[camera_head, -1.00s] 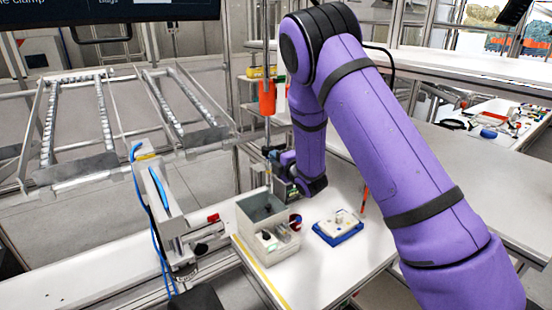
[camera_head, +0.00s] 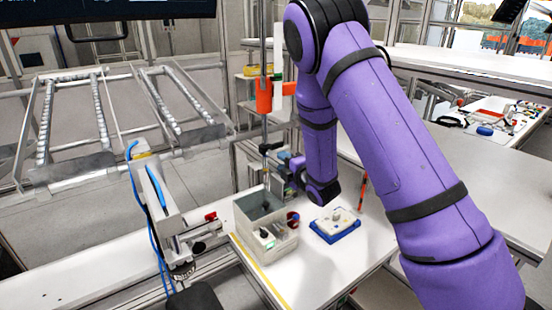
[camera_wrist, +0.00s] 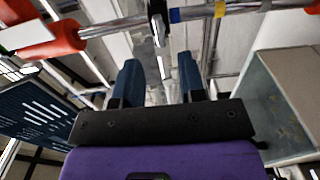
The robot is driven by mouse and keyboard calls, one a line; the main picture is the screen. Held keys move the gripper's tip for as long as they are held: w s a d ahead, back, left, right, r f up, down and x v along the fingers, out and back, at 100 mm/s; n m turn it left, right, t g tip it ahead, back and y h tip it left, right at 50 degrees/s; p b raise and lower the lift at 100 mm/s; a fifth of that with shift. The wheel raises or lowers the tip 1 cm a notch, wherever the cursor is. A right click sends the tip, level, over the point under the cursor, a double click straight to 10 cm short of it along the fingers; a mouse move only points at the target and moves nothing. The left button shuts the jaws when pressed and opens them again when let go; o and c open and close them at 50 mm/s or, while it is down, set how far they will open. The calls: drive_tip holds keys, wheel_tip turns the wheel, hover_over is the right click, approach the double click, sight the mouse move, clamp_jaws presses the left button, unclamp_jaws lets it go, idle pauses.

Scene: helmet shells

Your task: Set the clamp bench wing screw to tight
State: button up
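My gripper (camera_head: 284,163) is by the upright metal post (camera_head: 265,120) behind the grey box in the head view. In the wrist view its two blue fingers (camera_wrist: 160,75) are apart with nothing between them. The post crosses the top of the wrist view as a metal rod (camera_wrist: 200,14) with blue and yellow bands. A narrow dark and metal piece (camera_wrist: 158,25) on the rod, possibly the wing screw, lies beyond the fingertips, roughly in line with the gap. It does not touch them. Whether it is tight or loose cannot be told. In the head view a dark clamp part (camera_head: 270,148) sits on the post.
A grey open box (camera_head: 255,236) stands on the white bench below my gripper. A white part on a blue base (camera_head: 336,226) is to its right. An orange holder (camera_head: 264,95) is on the post. A blue slotted panel (camera_wrist: 38,112) is at left in the wrist view.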

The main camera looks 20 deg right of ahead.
drive_tip(key=v, duration=0.5)
idle(0.4)
drive_tip(key=s+d+r+m+g+h, duration=0.2)
drive_tip(key=s+r+m+g+h, duration=0.15)
drive_tip(key=r+m, duration=0.35)
drive_tip(key=s+d+r+m+g+h, duration=0.25)
drive_tip(key=s+r+m, duration=0.2)
drive_tip(key=r, duration=0.45)
drive_tip(key=s+r+m+g, duration=0.3)
drive_tip(key=s+m, duration=0.2)
drive_tip(key=s, duration=0.9)
drive_tip(key=s+r+m+g, duration=0.3)
drive_tip(key=s+r+m, duration=0.1)
drive_tip(key=s, duration=1.1)
drive_tip(key=shift+a+r+m, duration=0.2)
drive_tip(key=shift+a+m, duration=0.25)
drive_tip(key=shift+m, duration=0.2)
